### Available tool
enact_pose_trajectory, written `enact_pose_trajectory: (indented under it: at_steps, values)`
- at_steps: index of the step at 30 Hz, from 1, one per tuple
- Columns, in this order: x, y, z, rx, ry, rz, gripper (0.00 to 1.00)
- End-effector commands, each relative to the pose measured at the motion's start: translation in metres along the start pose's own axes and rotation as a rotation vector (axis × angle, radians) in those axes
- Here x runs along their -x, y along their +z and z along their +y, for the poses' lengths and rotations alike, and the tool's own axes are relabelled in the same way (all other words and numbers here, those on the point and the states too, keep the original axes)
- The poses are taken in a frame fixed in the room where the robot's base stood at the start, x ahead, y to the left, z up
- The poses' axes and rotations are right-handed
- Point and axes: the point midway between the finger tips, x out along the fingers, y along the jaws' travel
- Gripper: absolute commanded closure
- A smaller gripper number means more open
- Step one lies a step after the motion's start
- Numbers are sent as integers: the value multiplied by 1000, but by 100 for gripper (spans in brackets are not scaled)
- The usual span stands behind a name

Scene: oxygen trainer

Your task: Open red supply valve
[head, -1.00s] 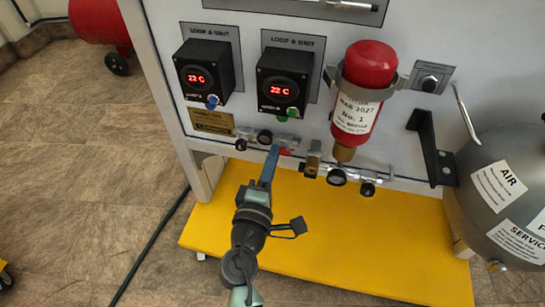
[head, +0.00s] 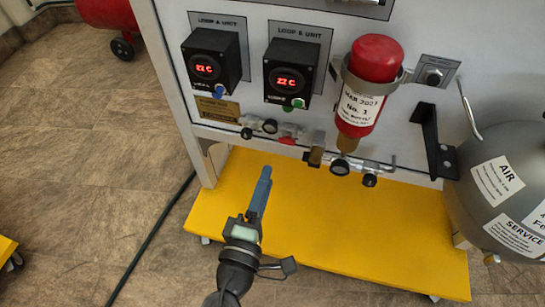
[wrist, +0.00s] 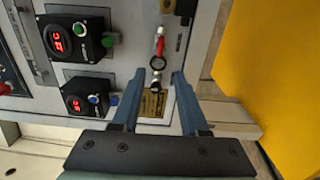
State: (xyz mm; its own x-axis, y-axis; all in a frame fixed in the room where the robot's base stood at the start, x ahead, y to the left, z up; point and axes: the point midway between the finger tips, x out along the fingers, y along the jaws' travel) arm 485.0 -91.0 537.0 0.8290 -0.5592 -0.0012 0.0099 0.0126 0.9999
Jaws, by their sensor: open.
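The red supply valve (head: 288,140) is a small red handle on the pipe fittings along the lower edge of the white panel. It also shows in the wrist view, where the red handle (wrist: 160,45) lies beyond the fingertips. My gripper (head: 264,174) is in front of and below the fittings in the head view, over the yellow base. In the wrist view my gripper (wrist: 157,92) has its two blue fingers spread apart with nothing between them. The handle is apart from the fingers.
A red cylinder (head: 372,65) hangs to the right, near a grey AIR tank (head: 508,150). Two black temperature units (head: 290,75) are above. The yellow base (head: 330,225) juts out below the panel.

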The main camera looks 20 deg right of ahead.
Motion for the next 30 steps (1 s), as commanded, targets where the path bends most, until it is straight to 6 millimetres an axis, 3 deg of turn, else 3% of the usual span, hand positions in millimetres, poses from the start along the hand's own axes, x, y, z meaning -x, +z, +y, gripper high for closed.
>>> enact_pose_trajectory:
  at_steps: [3, 9, 27, 30]
  values:
    - [21, 0, 1, 1, -2, 2, 56]
    - [37, 0, 0, 1, -1, 0, 56]
    - [38, 0, 0, 0, 0, -1, 56]
    - [29, -3, 17, -58, 7, -3, 56]
